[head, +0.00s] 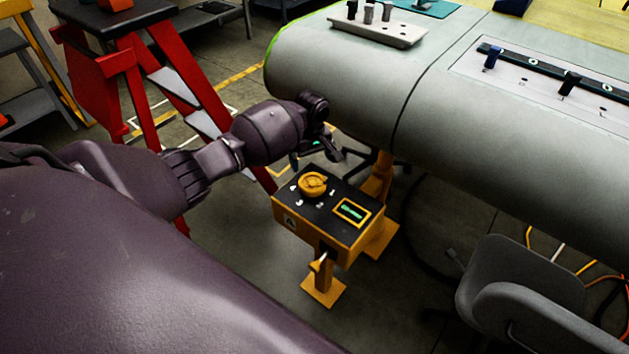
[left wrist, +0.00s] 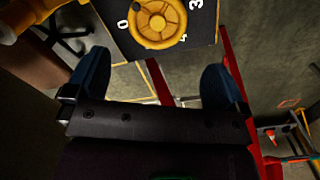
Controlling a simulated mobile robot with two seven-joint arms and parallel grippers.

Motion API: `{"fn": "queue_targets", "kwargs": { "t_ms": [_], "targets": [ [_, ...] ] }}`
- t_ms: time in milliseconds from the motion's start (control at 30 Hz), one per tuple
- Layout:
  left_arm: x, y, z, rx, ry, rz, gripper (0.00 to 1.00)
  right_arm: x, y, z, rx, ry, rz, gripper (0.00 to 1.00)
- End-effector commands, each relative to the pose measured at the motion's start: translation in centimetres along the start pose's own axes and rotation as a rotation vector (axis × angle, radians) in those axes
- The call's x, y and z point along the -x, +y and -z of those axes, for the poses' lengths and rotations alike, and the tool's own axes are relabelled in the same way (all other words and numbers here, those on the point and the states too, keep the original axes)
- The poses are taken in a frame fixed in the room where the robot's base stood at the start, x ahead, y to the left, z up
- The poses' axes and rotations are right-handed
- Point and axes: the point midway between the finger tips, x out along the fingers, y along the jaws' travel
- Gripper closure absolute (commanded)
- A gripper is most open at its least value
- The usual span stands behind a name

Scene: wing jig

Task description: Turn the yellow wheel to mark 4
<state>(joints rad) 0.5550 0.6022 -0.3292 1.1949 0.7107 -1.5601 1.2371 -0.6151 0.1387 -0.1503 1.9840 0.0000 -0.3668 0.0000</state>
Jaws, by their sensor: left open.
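The yellow wheel (head: 312,184) lies on the black top of the yellow control box (head: 341,240), with white number marks around it. In the left wrist view the wheel (left wrist: 158,20) is at the top, with the marks 0, 3 and a partly seen 4 beside it; a dark dot shows on the wheel toward the 0 side. My left gripper (head: 316,161) is open and empty, just behind and above the wheel, not touching it. Its two fingers (left wrist: 152,88) are spread apart in the left wrist view. My right gripper is in neither view.
A green display (head: 352,211) sits on the box beside the wheel. The grey wing (head: 440,95) runs behind the box, close to my left gripper. A red ladder (head: 145,100) stands behind my left arm. A grey chair (head: 525,290) is at the lower right.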

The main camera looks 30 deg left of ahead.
Motion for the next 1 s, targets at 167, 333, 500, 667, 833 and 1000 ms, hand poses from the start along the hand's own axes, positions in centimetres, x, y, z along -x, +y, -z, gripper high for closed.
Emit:
{"fn": "queue_targets", "kwargs": {
  "t_ms": [167,333,500,667,833,1000],
  "targets": [
    [-2.7,0.0,-0.1,-0.002,-0.002,0.003,0.00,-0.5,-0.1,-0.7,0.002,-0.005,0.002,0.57],
    [-5.8,0.0,-0.1,-0.004,-0.002,0.004,0.00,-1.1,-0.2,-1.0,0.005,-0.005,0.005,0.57],
    [-8.3,0.0,-0.1,-0.004,-0.001,0.002,0.00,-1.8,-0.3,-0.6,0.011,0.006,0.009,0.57],
    [-9.9,0.1,-0.1,-0.005,0.001,0.000,0.00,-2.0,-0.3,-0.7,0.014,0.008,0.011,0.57],
    [-10.4,0.1,0.0,-0.004,0.001,0.000,0.00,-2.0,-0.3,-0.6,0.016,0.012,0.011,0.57],
    [-10.4,0.1,0.0,-0.005,0.002,-0.002,0.00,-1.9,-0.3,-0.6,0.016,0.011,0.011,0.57]
  ]
}}
